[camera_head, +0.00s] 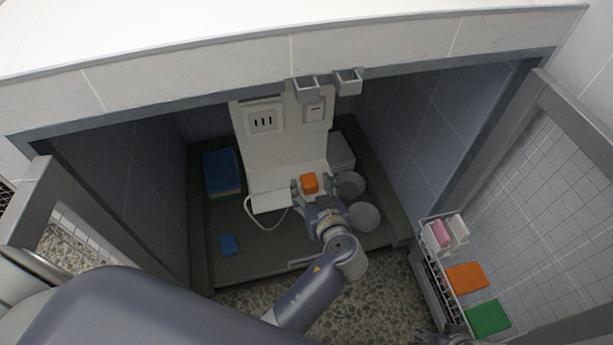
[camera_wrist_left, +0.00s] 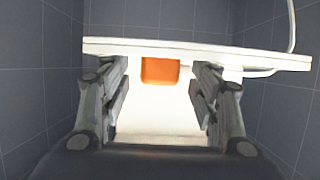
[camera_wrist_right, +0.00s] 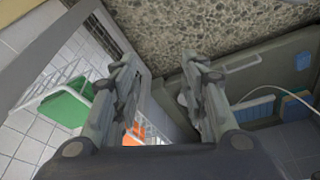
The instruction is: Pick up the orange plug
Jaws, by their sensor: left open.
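The orange plug (camera_head: 310,183) is a small block on the white panel (camera_head: 285,150) inside the kennel. It also shows in the left wrist view (camera_wrist_left: 160,70), centred between the fingers and a little beyond their tips. My left gripper (camera_head: 311,191) is open, its fingers on either side of the plug with a gap to each. I cannot tell how far the fingertips are above the panel. My right gripper (camera_wrist_right: 160,75) is open and empty, away from the plug, near the wire rack at the right door.
Blue folded towels (camera_head: 221,174) and a small blue cloth (camera_head: 229,244) lie left. Grey bowls (camera_head: 363,216) stand close right of my left gripper. A white cable (camera_head: 268,227) loops beside the panel. The rack (camera_head: 437,262) holds pink and white items; orange (camera_head: 465,277) and green (camera_head: 488,317) pieces are nearby.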

